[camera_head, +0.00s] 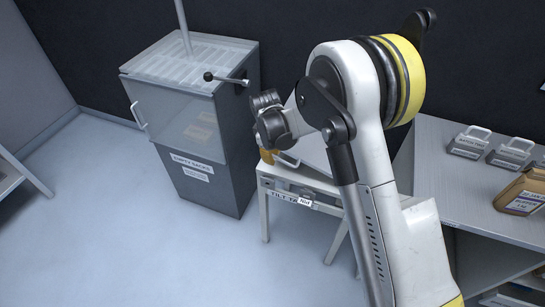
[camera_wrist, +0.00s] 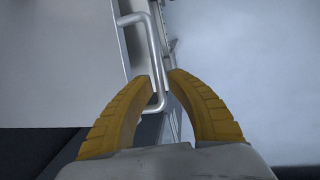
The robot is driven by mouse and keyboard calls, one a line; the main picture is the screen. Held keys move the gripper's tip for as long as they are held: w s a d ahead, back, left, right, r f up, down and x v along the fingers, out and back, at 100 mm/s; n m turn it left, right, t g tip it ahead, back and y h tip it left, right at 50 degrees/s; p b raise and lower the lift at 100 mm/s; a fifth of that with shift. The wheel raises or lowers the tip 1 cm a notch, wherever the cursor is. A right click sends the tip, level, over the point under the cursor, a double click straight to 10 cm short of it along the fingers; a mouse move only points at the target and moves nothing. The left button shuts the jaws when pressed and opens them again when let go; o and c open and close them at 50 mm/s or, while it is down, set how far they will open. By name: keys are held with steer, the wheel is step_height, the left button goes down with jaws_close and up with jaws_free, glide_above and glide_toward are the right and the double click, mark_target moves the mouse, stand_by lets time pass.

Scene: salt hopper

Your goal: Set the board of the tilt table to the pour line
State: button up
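The tilt table (camera_head: 296,196) stands in the middle of the head view, a light frame labelled "TILT TA…", partly hidden by my arm. Its pale board (camera_head: 312,150) shows behind my wrist; its tilt against the pour line cannot be read. A bent metal handle (camera_wrist: 157,42) runs along the edge of the pale board (camera_wrist: 60,65) in the wrist view. My gripper (camera_wrist: 162,76) has its two yellow fingers apart, one on each side of the handle's bar. Contact with the bar cannot be made out. In the head view my gripper (camera_head: 267,155) is over the table's left end.
A grey cabinet (camera_head: 235,140) labelled "EMPTY SACKS", with a clear front and a black-knobbed lever (camera_head: 228,79), stands left of the table. A shelf bench (camera_head: 445,185) with metal-handled weights (camera_head: 470,142) and a brown bag (camera_head: 522,193) is at right. Floor at front left is clear.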

jaws_close()
steer(key=shift+d+r, duration=0.2)
steer(key=shift+r, duration=0.4)
jaws_free()
step_height(320, 180, up, 12)
steer(key=s, duration=0.2)
steer(key=shift+s+a, duration=0.15)
steer(key=shift+a, duration=0.05)
steer(key=shift+f, duration=0.1)
